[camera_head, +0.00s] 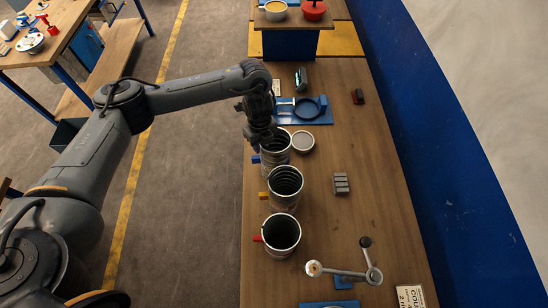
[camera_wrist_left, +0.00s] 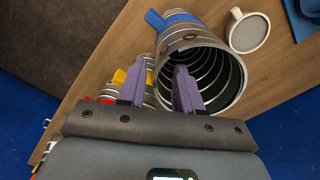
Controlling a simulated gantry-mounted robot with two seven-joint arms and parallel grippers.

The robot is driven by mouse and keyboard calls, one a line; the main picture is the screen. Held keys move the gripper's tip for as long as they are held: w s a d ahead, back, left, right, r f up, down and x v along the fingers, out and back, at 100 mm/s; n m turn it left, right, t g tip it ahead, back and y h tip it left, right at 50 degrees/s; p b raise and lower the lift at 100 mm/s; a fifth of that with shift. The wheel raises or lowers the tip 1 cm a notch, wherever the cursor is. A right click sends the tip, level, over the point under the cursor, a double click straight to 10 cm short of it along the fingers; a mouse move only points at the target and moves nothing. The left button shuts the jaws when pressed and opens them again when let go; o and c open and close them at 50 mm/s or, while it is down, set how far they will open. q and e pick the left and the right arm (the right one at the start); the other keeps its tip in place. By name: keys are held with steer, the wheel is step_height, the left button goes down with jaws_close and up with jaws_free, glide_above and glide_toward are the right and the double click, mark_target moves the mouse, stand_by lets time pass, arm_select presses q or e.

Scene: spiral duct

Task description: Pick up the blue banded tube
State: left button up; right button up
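The blue banded tube (camera_head: 276,150) is an open metal spiral duct with a blue tab, standing upright on the bench. In the left wrist view the blue banded tube (camera_wrist_left: 223,85) fills the upper middle, its ribbed inside showing. My left gripper (camera_head: 262,138) is at its rim in the head view. In the wrist view the two purple fingers of my left gripper (camera_wrist_left: 160,68) are apart, one over the tube's mouth and the other on its outer side, with the near wall between them. Whether they touch it I cannot tell. My right gripper is not in view.
A yellow-tabbed tube (camera_head: 285,186) and a red-tabbed tube (camera_head: 281,235) stand in line toward the front. A round grey-topped cup (camera_head: 303,142) is close beside the blue banded tube. A blue fixture (camera_head: 312,112) lies behind. A grey ribbed block (camera_head: 341,183) lies to the right.

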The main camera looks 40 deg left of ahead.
mark_target(262, 153)
arm_select(q)
steer(key=shift+s+d+f+b, duration=0.1)
steer(key=shift+f+b, duration=0.25)
steer(key=shift+f, duration=1.3)
steer(key=shift+s+d+f+b, duration=0.1)
steer(key=shift+f+b, duration=0.2)
steer(key=shift+f, duration=1.3)
jaws_close()
steer(key=shift+w+r, duration=0.1)
